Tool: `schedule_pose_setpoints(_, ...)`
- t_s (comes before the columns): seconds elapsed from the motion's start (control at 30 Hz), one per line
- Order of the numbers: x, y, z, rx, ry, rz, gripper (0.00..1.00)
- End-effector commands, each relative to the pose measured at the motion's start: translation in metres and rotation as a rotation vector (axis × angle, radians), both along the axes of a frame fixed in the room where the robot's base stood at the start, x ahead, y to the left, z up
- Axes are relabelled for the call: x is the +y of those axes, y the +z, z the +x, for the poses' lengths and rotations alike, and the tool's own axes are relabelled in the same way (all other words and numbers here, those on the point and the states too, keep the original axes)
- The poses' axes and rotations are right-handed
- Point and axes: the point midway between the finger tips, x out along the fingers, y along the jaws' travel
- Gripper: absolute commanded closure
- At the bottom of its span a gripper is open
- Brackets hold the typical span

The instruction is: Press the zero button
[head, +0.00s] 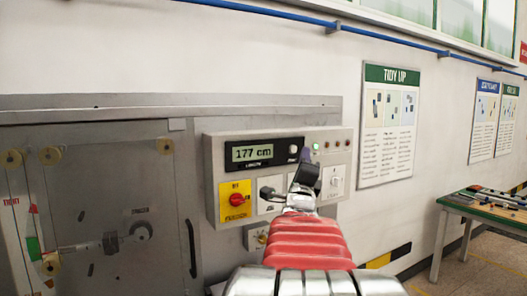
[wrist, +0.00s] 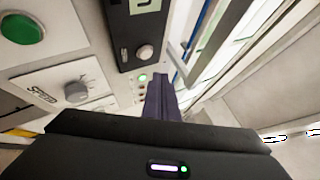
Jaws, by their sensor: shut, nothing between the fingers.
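The zero button appears to be the small round grey button (head: 293,149) at the right end of the black display unit (head: 264,153), which reads "177 cm". Its label is too small to read. In the wrist view the button (wrist: 145,52) stands out from the black unit, uncovered. My gripper (head: 306,156) is shut and empty, its dark fingers pointing up at the panel just right of the button. In the wrist view the fingertips (wrist: 160,80) are beside the button and a lit green lamp (wrist: 143,77). I see no clear contact with the button.
The grey control box (head: 213,190) also carries a red knob on yellow (head: 236,199), a speed dial (wrist: 76,92) and a green button (wrist: 22,28). My arm hides the box's lower middle. A green-topped workbench (head: 480,207) stands at the right, apart from the panel.

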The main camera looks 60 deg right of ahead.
Motion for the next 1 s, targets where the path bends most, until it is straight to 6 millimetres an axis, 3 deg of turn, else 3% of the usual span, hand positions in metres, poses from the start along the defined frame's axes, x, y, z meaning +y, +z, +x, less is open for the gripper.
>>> schedule_pose_setpoints(0.3,-0.011,0.000,0.020,0.000,0.000,0.000,1.00)
schedule_pose_setpoints(1.0,-0.011,0.000,0.020,0.000,-0.002,-0.002,1.00)
